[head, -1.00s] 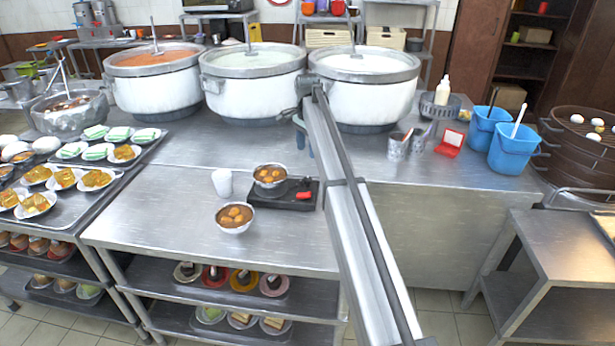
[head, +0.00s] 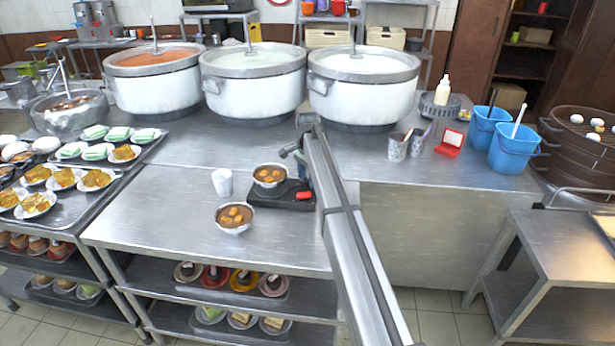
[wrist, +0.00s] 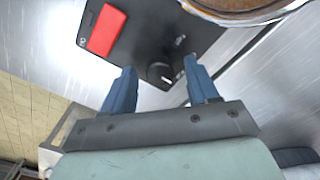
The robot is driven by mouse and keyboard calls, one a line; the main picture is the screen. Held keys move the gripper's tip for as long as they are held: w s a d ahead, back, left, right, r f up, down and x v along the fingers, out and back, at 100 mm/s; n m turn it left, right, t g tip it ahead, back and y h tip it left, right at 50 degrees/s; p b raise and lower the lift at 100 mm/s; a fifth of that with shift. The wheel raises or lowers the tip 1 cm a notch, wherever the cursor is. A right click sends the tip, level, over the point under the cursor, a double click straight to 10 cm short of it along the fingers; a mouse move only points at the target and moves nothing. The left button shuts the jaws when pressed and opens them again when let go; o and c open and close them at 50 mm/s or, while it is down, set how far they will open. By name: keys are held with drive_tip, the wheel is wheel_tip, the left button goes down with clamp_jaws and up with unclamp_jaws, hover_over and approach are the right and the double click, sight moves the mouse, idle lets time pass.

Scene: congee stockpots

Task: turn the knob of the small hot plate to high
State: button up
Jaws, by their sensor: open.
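The small hot plate (head: 265,197) is a flat black unit on the steel table, with a bowl of food (head: 269,176) on it. A red block (head: 305,196) marks its right end and also shows in the wrist view (wrist: 106,31). My gripper (head: 303,172) is over the hot plate's right, back part. In the wrist view my gripper (wrist: 158,72) has its two blue fingers spread apart. A dark round knob (wrist: 160,73) appears between the fingertips, without clear contact. Its setting cannot be read. In the head view my arm and gripper hide the knob.
A white cup (head: 222,182) and another bowl of food (head: 234,216) stand left and in front of the hot plate. Three large white stockpots (head: 252,95) line the back. Metal cups (head: 396,148) and a red box (head: 450,142) are to the right.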

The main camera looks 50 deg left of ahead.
drive_tip(key=c, duration=1)
drive_tip(key=shift+c, duration=0.2)
drive_tip(key=shift+n, duration=0.3)
drive_tip(key=n, duration=1.3)
drive_tip(key=shift+n, duration=2.1)
